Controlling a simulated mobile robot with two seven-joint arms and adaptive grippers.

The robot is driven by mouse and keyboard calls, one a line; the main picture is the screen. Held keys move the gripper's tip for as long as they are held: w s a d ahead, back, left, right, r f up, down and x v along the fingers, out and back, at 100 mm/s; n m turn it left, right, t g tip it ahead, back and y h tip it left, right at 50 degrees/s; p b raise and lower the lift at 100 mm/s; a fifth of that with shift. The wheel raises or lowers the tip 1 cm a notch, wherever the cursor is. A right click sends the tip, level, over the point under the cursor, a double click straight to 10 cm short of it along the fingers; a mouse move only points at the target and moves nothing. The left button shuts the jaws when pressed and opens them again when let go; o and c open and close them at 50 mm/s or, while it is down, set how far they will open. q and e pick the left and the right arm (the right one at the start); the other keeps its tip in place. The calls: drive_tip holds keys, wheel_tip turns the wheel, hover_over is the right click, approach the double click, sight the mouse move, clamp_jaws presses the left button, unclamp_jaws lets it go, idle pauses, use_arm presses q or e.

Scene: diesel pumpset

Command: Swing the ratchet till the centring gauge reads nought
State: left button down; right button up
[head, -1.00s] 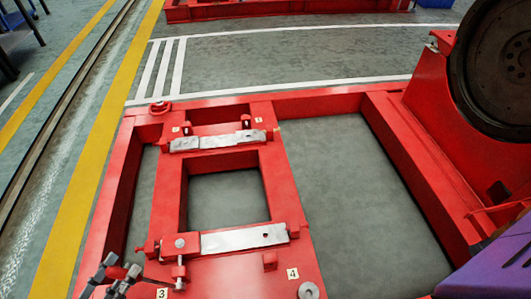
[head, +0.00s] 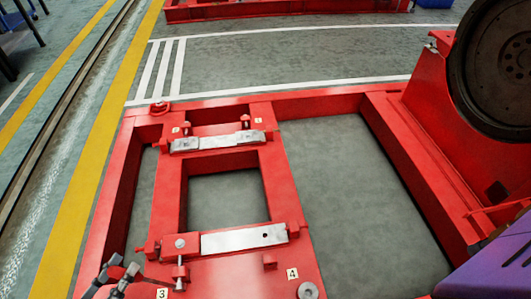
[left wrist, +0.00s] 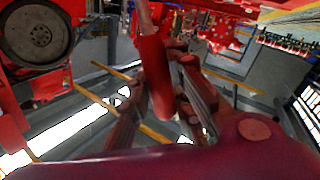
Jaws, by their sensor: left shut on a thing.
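My left gripper (head: 122,269) is at the lower left of the head view, over the red frame beside tag 3. In the left wrist view a red rod-like handle (left wrist: 155,78) stands between its dark fingers, and the gripper is shut on it. I take this for the ratchet handle; its head is not clear in either view. A metal bolt (head: 180,270) stands in a red block just right of the gripper. The centring gauge and its reading cannot be made out. My right gripper is not in view.
The red base frame (head: 284,180) carries two pale metal pads, the far pad (head: 218,142) and the near pad (head: 243,239). Tag 4 (head: 292,273) is right of the gripper. A large dark flywheel (head: 500,65) stands at the right. The frame's openings show bare floor.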

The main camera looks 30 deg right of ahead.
use_arm(q)
drive_tip(key=s+d+m+y+p, duration=0.2)
drive_tip(key=d+m+p, duration=0.1)
drive_tip(key=d+p, duration=0.4)
drive_tip(key=s+d+m+g+y+p, duration=0.1)
drive_tip(key=s+d+m+y+p, duration=0.1)
drive_tip(key=d+p, duration=0.5)
drive_tip(key=shift+s+d+r+m+y+p, duration=0.2)
drive_tip(key=shift+s+d+m+y+p, duration=0.15)
drive_tip(key=shift+s+m+p, duration=0.55)
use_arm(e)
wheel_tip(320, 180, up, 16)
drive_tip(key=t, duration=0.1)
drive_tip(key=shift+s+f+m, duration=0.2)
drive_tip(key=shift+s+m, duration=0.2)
use_arm(q)
drive_tip(key=shift+w, duration=0.15)
drive_tip(key=c, duration=1.8)
unclamp_jaws()
drive_tip(key=shift+o, duration=1.1)
drive_tip(key=shift+a, duration=0.1)
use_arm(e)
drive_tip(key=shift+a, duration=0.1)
